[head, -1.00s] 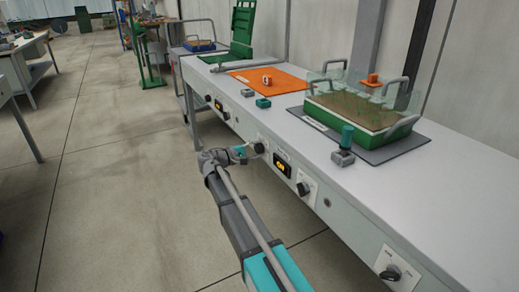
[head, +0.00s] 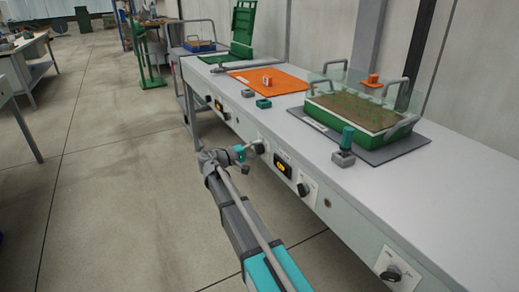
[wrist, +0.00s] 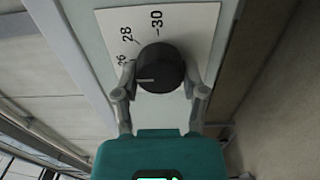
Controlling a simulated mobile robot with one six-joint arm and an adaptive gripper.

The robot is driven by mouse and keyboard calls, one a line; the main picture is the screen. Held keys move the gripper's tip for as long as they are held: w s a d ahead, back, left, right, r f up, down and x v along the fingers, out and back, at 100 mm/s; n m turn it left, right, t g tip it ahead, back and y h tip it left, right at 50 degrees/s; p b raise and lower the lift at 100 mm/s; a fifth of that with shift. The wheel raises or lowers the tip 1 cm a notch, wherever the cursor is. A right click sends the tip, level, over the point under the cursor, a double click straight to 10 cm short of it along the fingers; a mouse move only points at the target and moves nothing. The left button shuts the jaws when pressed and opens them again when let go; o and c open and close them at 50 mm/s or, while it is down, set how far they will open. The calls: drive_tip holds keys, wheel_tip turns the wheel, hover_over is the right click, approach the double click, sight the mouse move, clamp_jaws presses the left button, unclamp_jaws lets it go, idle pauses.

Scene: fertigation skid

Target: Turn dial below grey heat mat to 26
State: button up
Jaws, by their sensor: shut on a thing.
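The grey heat mat (head: 357,151) lies on the bench top at the right, under a green planted tray (head: 362,118). A black dial (head: 260,146) sits on the bench's front panel; it also shows in the wrist view (wrist: 161,62). Its white plate carries 26, 28 and 30. The dial's white line points left in the wrist view, close to the 26 side; the mark there is partly hidden by a finger. My gripper (wrist: 160,84) is shut on this dial, one finger on each side. In the head view my gripper (head: 249,149) reaches it from the left.
Another dial (head: 303,189) and a third one (head: 391,273) sit further right on the panel. A switch with an orange light (head: 283,169) is just right of the held dial. An orange mat (head: 262,80) lies further back.

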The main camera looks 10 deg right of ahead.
drive_tip(key=o, duration=1.2)
drive_tip(key=shift+w, duration=0.1)
drive_tip(key=shift+c, duration=0.2)
drive_tip(key=shift+a, duration=0.1)
drive_tip(key=v, duration=1.1)
drive_tip(key=shift+a, duration=0.35)
